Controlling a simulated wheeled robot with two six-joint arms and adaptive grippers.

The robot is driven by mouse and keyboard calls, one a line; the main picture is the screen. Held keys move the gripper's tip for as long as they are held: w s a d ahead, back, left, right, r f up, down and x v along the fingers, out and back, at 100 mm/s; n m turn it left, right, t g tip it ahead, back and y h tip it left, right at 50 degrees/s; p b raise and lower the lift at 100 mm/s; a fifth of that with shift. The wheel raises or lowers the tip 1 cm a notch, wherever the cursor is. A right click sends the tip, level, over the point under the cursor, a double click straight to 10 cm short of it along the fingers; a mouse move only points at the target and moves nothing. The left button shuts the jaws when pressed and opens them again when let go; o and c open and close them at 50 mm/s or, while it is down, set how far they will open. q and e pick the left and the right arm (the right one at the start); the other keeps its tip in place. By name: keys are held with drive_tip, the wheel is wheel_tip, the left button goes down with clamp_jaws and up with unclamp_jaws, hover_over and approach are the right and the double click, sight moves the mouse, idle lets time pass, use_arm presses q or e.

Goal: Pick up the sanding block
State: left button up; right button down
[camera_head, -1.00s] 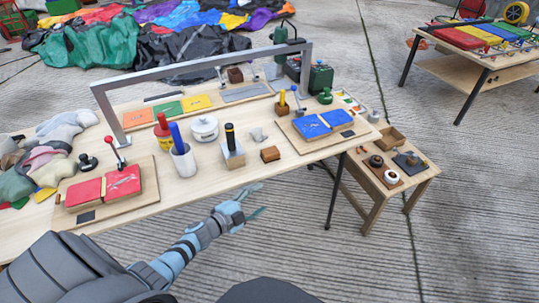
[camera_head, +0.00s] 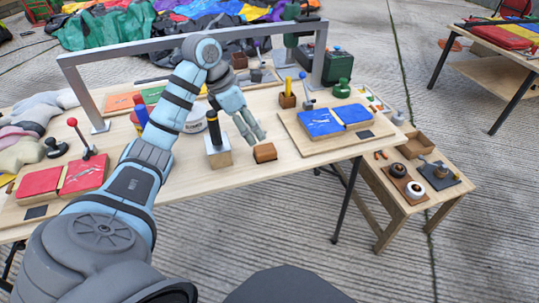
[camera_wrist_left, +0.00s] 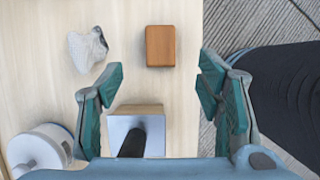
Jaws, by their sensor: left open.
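The small brown block (camera_head: 264,153), which looks like the sanding block, lies on the wooden workbench (camera_head: 240,180) near its front edge. In the left wrist view the brown block (camera_wrist_left: 160,46) lies ahead of my fingers, roughly centred between them and apart from both. My left gripper (camera_head: 250,133) reaches down over the bench just behind and left of the block. Its fingers are open and empty in the left wrist view (camera_wrist_left: 160,82). My right gripper is not in view.
A block with a black upright handle (camera_head: 215,145) stands close left of the gripper; it shows below the fingers in the wrist view. A crumpled grey piece (camera_wrist_left: 88,50) and a white round pot (camera_wrist_left: 40,150) lie nearby. A blue pad board (camera_head: 290,130) is to the right.

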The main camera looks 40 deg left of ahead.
sight(264, 149)
use_arm(q)
drive_tip(key=b+x, duration=0.2)
drive_tip(key=x, duration=0.7)
drive_tip(key=shift+f+b, duration=0.35)
drive_tip(key=shift+c, duration=0.4)
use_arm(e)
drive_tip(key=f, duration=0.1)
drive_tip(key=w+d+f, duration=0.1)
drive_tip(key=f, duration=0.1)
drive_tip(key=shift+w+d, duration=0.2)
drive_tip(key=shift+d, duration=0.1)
use_arm(q)
drive_tip(key=shift+r, duration=0.1)
drive_tip(key=c, duration=1.2)
drive_tip(key=shift+r, duration=0.1)
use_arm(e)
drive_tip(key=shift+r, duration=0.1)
